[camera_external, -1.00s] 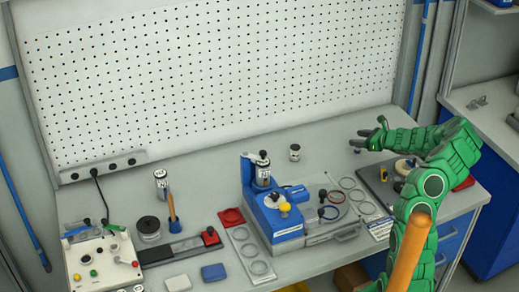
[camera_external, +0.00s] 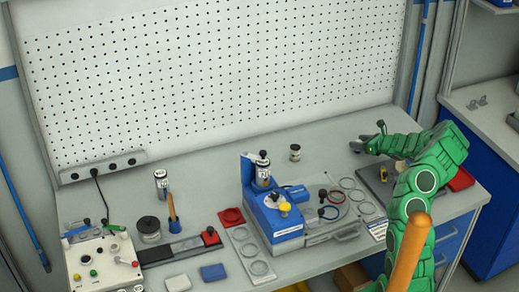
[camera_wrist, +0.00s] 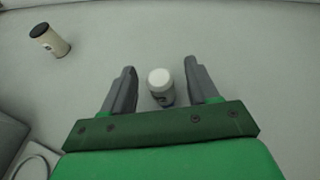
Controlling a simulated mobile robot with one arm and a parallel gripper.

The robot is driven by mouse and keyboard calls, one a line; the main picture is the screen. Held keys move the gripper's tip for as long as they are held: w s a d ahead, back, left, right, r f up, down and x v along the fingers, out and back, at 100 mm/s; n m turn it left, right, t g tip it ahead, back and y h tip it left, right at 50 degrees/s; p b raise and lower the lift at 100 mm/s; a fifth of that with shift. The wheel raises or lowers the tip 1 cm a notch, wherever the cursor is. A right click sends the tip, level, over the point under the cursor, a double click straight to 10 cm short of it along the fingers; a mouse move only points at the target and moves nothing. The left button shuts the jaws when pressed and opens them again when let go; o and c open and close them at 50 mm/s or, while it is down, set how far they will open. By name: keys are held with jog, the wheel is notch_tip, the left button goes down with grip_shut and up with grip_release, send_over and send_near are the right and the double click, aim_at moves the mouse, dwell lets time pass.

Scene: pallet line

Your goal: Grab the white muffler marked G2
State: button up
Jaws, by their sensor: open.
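In the wrist view a small upright cylinder with a white top (camera_wrist: 160,78) and a dark mark on its side stands between the fingers of my gripper (camera_wrist: 160,66). Its mark is too small to read, so I cannot confirm G2. The fingers are open, with a gap on both sides of it. In the external view my gripper (camera_external: 367,138) is low over the back right of the bench, and its fingers mostly hide that cylinder.
A second small cylinder with a dark top (camera_wrist: 50,40) stands to the upper left, apart from my gripper. A blue machine (camera_external: 272,215) stands mid-bench, and a red tray (camera_external: 461,179) lies at the right edge. The bench behind the machine is largely clear.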

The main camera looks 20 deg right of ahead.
jog(key=shift+x, duration=1.25)
jog(key=c, duration=1)
jog(key=shift+c, duration=0.2)
